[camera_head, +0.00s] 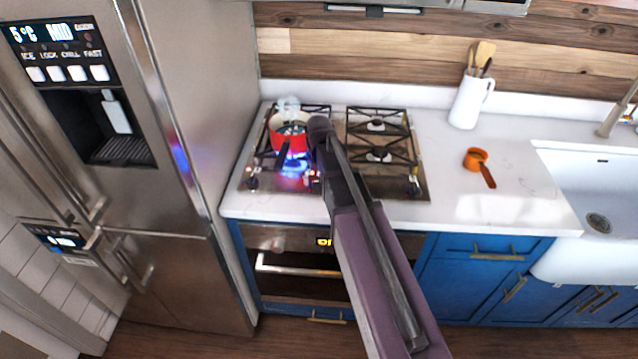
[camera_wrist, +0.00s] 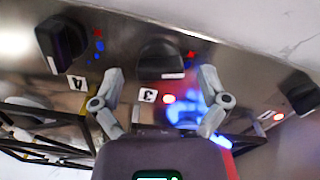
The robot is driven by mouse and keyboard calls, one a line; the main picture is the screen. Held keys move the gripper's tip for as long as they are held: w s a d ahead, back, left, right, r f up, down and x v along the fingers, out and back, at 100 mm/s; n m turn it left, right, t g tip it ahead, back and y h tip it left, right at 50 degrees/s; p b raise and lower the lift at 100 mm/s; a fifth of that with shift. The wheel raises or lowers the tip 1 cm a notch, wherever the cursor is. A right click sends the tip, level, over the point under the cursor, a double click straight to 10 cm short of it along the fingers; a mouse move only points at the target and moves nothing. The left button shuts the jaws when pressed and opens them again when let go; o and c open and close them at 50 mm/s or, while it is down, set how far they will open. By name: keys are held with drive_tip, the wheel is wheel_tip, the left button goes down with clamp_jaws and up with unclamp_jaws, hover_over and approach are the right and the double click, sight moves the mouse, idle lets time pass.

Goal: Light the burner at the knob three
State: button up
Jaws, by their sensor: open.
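The knob labelled 3 (camera_wrist: 160,60) is a dark knob on the steel panel in the wrist view. My gripper (camera_wrist: 161,76) is open, with one finger on each side below this knob; contact cannot be told. A red light glows beside the "3" label (camera_wrist: 148,96). A blue flame (camera_wrist: 187,112) shows near the right finger. The cooktop (camera_head: 425,190) is in the head view, where my arm hides its middle and my fingertips are not clear. Blue flame (camera_head: 293,164) also shows there on the left side of the cooktop, by the red pot.
The knob labelled 4 (camera_wrist: 62,42) is to the left, and another knob (camera_wrist: 298,92) to the right with a red light. A red pot (camera_head: 290,132) steams at back left. An orange cup (camera_head: 477,157) and a white utensil jug (camera_head: 468,103) stand right of the cooktop.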

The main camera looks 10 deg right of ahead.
drive_tip(key=shift+f, duration=0.1)
drive_tip(key=c, duration=1.2)
drive_tip(key=shift+o, duration=0.2)
drive_tip(key=shift+m, duration=2.3)
drive_tip(key=o, duration=1.2)
drive_tip(key=shift+c, duration=0.2)
drive_tip(key=shift+n, duration=0.5)
